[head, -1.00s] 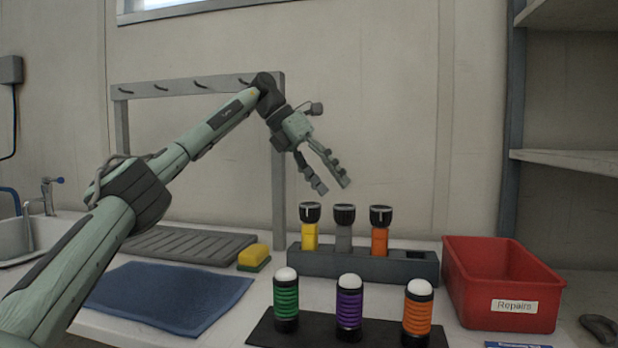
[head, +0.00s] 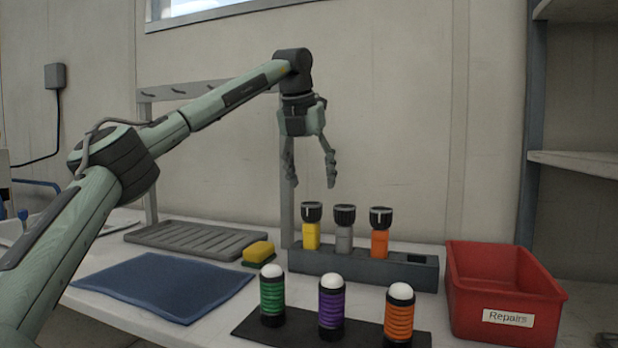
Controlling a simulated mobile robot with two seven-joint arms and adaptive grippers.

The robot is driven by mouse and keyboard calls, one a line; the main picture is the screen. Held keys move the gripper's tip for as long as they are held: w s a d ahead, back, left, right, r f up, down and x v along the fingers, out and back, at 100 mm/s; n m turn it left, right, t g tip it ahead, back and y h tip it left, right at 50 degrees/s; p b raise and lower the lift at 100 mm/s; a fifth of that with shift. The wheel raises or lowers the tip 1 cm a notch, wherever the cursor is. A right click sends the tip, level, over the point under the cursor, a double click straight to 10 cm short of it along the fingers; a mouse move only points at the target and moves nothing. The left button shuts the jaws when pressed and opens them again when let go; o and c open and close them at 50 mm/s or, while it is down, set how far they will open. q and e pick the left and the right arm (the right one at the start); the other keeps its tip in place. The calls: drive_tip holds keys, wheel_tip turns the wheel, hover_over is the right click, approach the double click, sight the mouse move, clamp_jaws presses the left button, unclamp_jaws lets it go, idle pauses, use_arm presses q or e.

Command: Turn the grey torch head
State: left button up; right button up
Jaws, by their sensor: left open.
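The grey torch (head: 344,239) stands upright in the dark rack (head: 410,274), between a yellow torch (head: 311,235) and an orange torch (head: 379,242). Its black ribbed head (head: 344,214) has a pale mark on top. My left gripper (head: 310,184) is open and empty, fingers pointing down, above and a little left of the torches. It touches none of them. My right gripper is not in view.
In front, green (head: 272,296), purple (head: 331,307) and orange (head: 398,320) ribbed cylinders with white domes stand on a dark mat. A red Repairs bin (head: 507,297) is right of the rack. A sponge (head: 258,252), drainer (head: 195,240) and blue cloth (head: 165,287) lie left.

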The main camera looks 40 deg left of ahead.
use_arm(q)
drive_tip(key=shift+s+a+f+n+y, duration=0.1)
drive_tip(key=shift+a+n+y, duration=0.2)
drive_tip(key=shift+n+y, duration=0.1)
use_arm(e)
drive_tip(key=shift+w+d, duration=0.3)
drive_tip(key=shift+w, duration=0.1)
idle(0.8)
